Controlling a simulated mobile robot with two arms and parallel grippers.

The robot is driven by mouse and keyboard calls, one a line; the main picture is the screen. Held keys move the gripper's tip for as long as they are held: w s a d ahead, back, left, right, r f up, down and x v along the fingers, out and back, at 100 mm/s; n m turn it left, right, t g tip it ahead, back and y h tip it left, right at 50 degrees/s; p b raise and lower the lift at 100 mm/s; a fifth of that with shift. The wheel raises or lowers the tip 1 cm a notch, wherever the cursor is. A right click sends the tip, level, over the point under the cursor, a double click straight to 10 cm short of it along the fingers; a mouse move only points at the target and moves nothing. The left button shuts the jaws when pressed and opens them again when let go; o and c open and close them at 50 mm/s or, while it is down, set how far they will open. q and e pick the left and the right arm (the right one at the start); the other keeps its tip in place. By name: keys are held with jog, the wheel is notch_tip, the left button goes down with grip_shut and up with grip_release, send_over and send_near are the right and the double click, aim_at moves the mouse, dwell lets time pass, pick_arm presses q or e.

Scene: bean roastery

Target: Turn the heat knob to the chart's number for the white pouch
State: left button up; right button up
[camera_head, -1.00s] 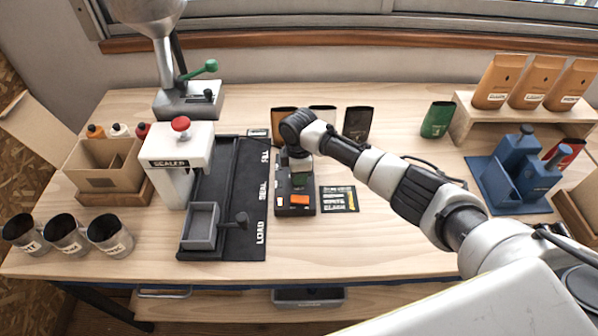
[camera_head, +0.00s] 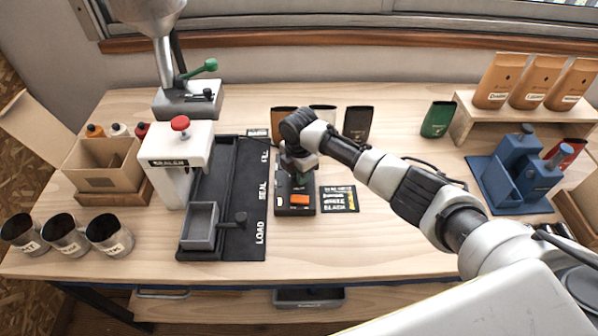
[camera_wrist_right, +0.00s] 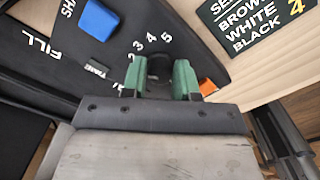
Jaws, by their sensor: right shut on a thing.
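The dark heat knob (camera_wrist_right: 159,68) shows in the right wrist view, with printed numbers 2 to 5 in an arc above it. My right gripper (camera_wrist_right: 160,80) is shut on the knob, a green finger on each side. Its pointer is hidden, so I cannot tell its setting. In the head view the right gripper (camera_head: 300,177) reaches down onto the black control box (camera_head: 282,203). The chart (camera_head: 339,199) lies right of the box. In the wrist view, a yellow 4 on the chart (camera_wrist_right: 250,50) appears in line with WHITE. The white pouch (camera_head: 323,113) stands behind, partly hidden by my arm.
An orange switch (camera_head: 299,199) is on the box's front. Brown (camera_head: 283,120) and black (camera_head: 358,123) pouches stand behind. The white sealer (camera_head: 180,155) and black mat (camera_head: 247,210) are to the left. A blue press (camera_head: 522,170) stands right. The front table middle is clear.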

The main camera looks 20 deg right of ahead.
dwell(0.3)
jog(key=o, duration=0.9)
jog(key=shift+r, duration=0.1)
notch_tip(320, 180, up, 11)
jog(key=b, duration=0.1)
jog(key=shift+b, duration=0.4)
jog(key=shift+f, duration=0.3)
